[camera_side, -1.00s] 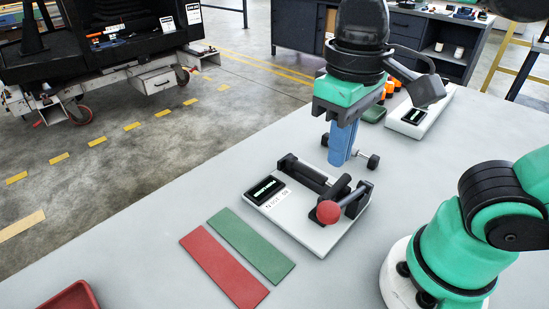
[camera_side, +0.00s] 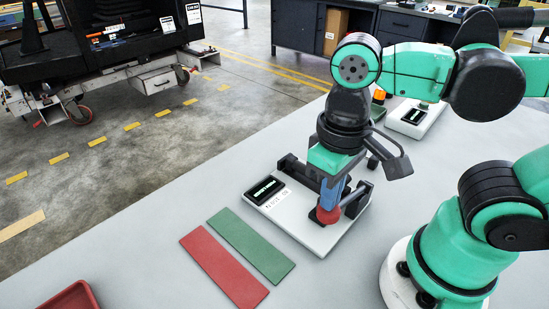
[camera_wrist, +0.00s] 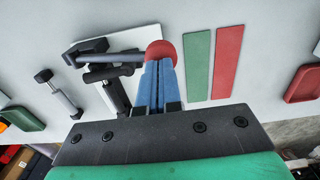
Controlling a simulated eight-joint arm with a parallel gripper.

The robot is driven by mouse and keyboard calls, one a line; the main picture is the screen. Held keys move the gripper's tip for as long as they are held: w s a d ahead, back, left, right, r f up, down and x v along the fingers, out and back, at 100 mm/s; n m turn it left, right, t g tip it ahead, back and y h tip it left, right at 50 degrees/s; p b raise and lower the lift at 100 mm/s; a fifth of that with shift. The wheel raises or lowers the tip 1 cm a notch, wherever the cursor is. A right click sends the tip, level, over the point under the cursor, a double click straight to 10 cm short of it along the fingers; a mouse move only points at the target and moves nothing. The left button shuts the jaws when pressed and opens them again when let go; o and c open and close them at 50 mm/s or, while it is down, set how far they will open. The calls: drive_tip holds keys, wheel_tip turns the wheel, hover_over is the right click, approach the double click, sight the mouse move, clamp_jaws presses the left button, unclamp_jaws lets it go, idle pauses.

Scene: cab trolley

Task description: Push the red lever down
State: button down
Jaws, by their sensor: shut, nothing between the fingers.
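The red lever knob (camera_side: 327,215) sits on a dark lever arm over a white base plate (camera_side: 316,243) with a small display (camera_side: 264,190). The knob also shows in the wrist view (camera_wrist: 161,52), with the grey lever arm running left from it. My gripper (camera_side: 331,200), with blue fingers, points down at the knob. In the wrist view my blue fingers (camera_wrist: 158,68) are together, with their tips at the knob's edge. They appear to touch or nearly touch it; exact contact cannot be told. The fingers hold nothing.
A green strip (camera_side: 250,245) and a red strip (camera_side: 223,266) lie left of the device. A red tray (camera_side: 72,298) is at the front left. Another white device (camera_side: 415,118) stands behind, right. A weight-like bar (camera_wrist: 58,92) lies beside the device. The table's front middle is clear.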

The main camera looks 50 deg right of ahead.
drive_tip(key=shift+a+f, duration=0.1)
drive_tip(key=shift+a+f, duration=0.4)
drive_tip(key=shift+f, duration=0.75)
drive_tip(key=shift+a+f, duration=0.35)
drive_tip(key=shift+f, duration=0.85)
drive_tip(key=shift+a+f, duration=0.4)
drive_tip(key=shift+f, duration=0.75)
drive_tip(key=a+r, duration=0.7)
drive_tip(key=r, duration=0.5)
drive_tip(key=shift+r, duration=0.2)
drive_tip(key=shift+w+d, duration=0.1)
